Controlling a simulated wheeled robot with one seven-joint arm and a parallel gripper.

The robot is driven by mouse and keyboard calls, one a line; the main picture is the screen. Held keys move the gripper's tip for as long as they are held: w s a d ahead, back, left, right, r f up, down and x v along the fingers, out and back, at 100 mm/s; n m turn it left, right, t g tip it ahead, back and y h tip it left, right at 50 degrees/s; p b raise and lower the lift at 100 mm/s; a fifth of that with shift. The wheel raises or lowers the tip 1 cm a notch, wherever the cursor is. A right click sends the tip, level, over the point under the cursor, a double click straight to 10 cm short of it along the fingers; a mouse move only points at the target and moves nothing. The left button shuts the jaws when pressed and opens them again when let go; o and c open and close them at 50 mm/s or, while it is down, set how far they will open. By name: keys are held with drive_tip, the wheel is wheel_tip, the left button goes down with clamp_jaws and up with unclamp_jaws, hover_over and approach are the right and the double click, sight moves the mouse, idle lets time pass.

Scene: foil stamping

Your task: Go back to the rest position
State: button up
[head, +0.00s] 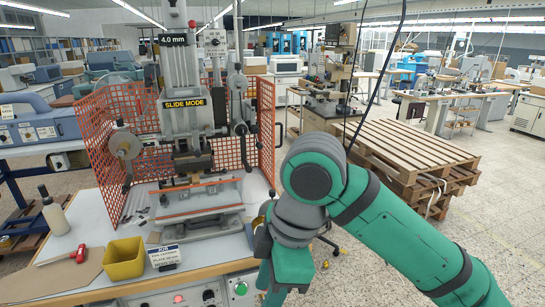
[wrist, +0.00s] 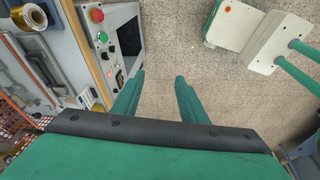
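My gripper (wrist: 160,78) shows in the wrist view with its two green fingers apart and nothing between them, over the speckled floor. In the head view my green arm reaches in from the lower right and bends down beside the press table; the fingertips are hidden below the frame edge. The foil stamping press (head: 190,120), labelled "SLIDE MODE", stands on the table to the left of my arm.
The press table (head: 215,258) has a yellow bin (head: 124,259), a job sign (head: 164,257) and a bottle (head: 55,212). An orange mesh guard (head: 266,130) surrounds the press. A control panel (wrist: 113,45) lies left of my fingers. Wooden pallets (head: 415,150) stand behind my arm. Floor at right is free.

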drive_tip(key=w+a+f+m+t+y, duration=0.1)
drive_tip(key=w+a+m+t+y, duration=0.2)
drive_tip(key=w+a+y, duration=0.4)
drive_tip(key=w+a+f+m+t+y, duration=0.1)
drive_tip(key=w+a+m+t+y, duration=0.3)
drive_tip(key=a, duration=0.5)
drive_tip(key=w+d+f+m+t+h, duration=0.1)
drive_tip(key=d+f+m+t+h, duration=0.25)
drive_tip(key=f+m+t, duration=0.7)
drive_tip(key=s+d+f+m+g+h, duration=0.1)
drive_tip(key=s+d+f+m+h, duration=0.25)
drive_tip(key=s+f, duration=0.45)
drive_tip(key=s+d+f+m+h, duration=0.3)
drive_tip(key=s+d+f+h, duration=0.15)
drive_tip(key=f, duration=0.55)
drive_tip(key=s+d+f+n+h, duration=0.1)
drive_tip(key=s+d+n, duration=0.1)
drive_tip(key=s, duration=0.9)
drive_tip(key=s+d+f+n+g+h, duration=0.1)
drive_tip(key=s+d+f+n, duration=0.1)
drive_tip(key=s, duration=1)
drive_tip(key=shift+s+d+n, duration=0.15)
drive_tip(key=shift+d+n, duration=0.15)
drive_tip(key=shift+d, duration=0.35)
